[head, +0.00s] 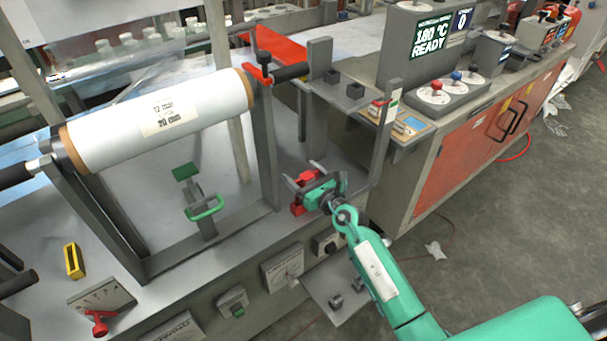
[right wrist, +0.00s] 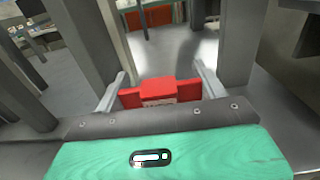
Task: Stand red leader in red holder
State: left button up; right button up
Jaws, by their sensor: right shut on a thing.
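My right gripper (head: 303,175) is at the middle of the head view, by the inner side of the grey machine frame. It is shut on a red piece (head: 307,177), which I take for the red leader. In the right wrist view the red piece (right wrist: 160,98) spans the gap between the two fingers (right wrist: 162,88) and has a pale label on its face. More red (head: 297,208) shows just below the gripper in the head view; I cannot tell whether it is the same piece. I cannot clearly pick out the red holder. My left gripper is not in view.
Grey upright posts (head: 265,145) stand close around the right gripper. A large white film roll (head: 200,110) is at the left. A green piece with a loop (head: 205,208) and a yellow block (head: 73,261) are on the bench. A control cabinet (head: 440,175) stands at the right.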

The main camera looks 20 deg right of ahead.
aim_at(304, 185)
jog(key=shift+p, duration=0.55)
dwell(1.2)
jog(key=shift+f+b, duration=1.7)
jog(key=shift+f, duration=0.35)
jog(key=o, duration=1.1)
jog(key=shift+o, duration=0.2)
jog(key=shift+s, duration=0.1)
jog(key=v, duration=1.3)
jog(key=shift+s, duration=0.35)
jog(key=shift+d, duration=0.1)
